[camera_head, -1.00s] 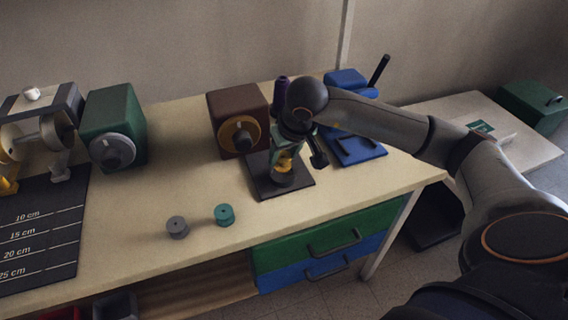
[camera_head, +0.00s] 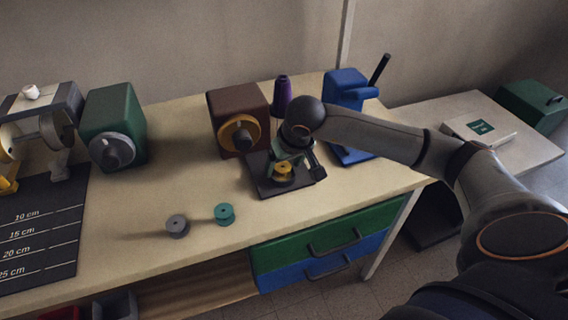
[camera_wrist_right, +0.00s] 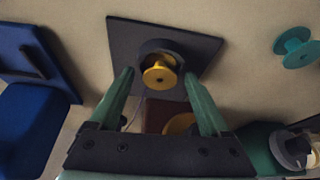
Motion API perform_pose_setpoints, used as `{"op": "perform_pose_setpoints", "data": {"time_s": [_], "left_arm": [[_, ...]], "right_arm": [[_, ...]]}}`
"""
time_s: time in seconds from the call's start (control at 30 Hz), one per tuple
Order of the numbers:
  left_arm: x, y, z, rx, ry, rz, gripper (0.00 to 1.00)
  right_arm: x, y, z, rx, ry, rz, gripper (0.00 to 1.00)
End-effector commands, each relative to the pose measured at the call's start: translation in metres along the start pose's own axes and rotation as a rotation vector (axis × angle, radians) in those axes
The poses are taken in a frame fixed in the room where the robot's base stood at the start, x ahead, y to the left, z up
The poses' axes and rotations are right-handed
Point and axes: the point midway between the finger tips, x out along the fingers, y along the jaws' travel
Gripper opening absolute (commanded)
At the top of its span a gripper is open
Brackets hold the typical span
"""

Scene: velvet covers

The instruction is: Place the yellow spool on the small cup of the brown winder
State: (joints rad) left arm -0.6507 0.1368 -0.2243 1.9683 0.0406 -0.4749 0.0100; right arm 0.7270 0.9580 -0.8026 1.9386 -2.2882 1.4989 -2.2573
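The yellow spool (camera_head: 283,168) stands in a dark round holder on a black square plate (camera_head: 264,187) on the table. The wrist view shows the spool (camera_wrist_right: 160,75) in that holder. My right gripper (camera_wrist_right: 159,73) is open, its green fingers on either side of the spool with gaps. In the head view the right gripper (camera_head: 291,163) is low over the plate and partly hides it. The brown winder (camera_head: 226,103) stands just behind and left, with a yellow disc (camera_head: 229,134) and a small dark cup (camera_head: 242,139) on its front. My left gripper is out of view.
A purple cone (camera_head: 281,96) stands behind my right gripper, and a blue device (camera_head: 346,88) to its right. A teal spool (camera_head: 224,214) and a grey spool (camera_head: 177,226) stand near the front. A green winder (camera_head: 113,108) is farther left. The table's front right is clear.

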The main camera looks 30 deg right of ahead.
Motion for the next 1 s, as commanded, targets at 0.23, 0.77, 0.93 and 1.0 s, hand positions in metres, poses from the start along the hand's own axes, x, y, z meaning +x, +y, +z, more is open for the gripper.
{"op": "perform_pose_setpoints", "data": {"time_s": [0.23, 0.77, 0.93, 1.0], "left_arm": [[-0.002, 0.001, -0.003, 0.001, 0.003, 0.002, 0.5], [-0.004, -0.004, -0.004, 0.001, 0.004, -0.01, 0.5], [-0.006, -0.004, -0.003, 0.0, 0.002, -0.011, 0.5], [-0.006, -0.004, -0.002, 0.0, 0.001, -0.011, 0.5]], "right_arm": [[-0.003, 0.0, -0.001, 0.0, 0.0, 0.0, 0.8], [-0.099, 0.0, -0.002, -0.001, 0.005, 0.001, 0.8], [-0.118, 0.0, -0.002, 0.0, 0.002, -0.001, 0.8], [-0.122, 0.0, -0.002, 0.0, 0.001, 0.001, 0.8]]}}
